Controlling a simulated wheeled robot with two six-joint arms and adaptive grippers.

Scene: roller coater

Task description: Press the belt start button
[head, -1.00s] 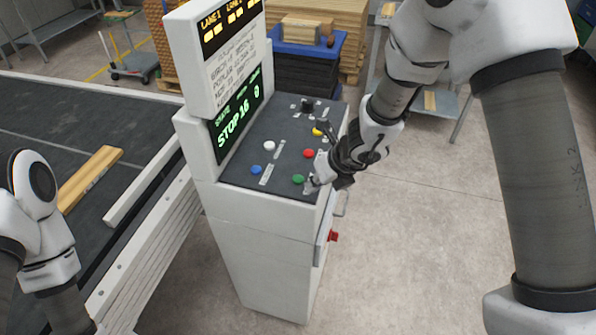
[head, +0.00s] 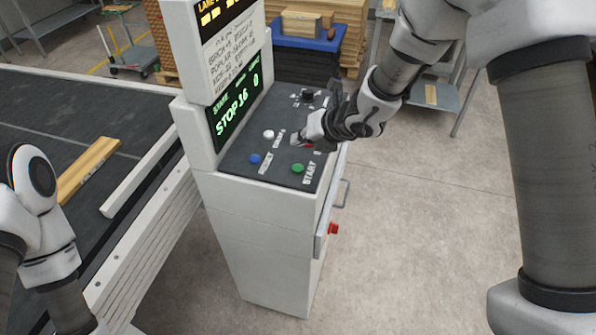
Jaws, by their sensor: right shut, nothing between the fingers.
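The control console (head: 262,225) stands in the middle of the head view, its sloped dark panel holding several buttons. The green button (head: 298,168) has a label reading START beside it. My right gripper (head: 300,138) is shut and empty, over the panel just behind the green button and apart from it. It covers most of the red button. A blue button (head: 254,158) and a white button (head: 268,134) lie to its left. The green screen (head: 237,110) reads STOP 16 0. Of my left arm only links show at the left edge; its gripper is out of view.
The dark belt (head: 35,110) with a wooden board (head: 88,170) on it lies left of the console. A red knob (head: 333,228) sticks out from the console's right side. Stacked timber and a blue tray stand behind. Floor right of the console is clear.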

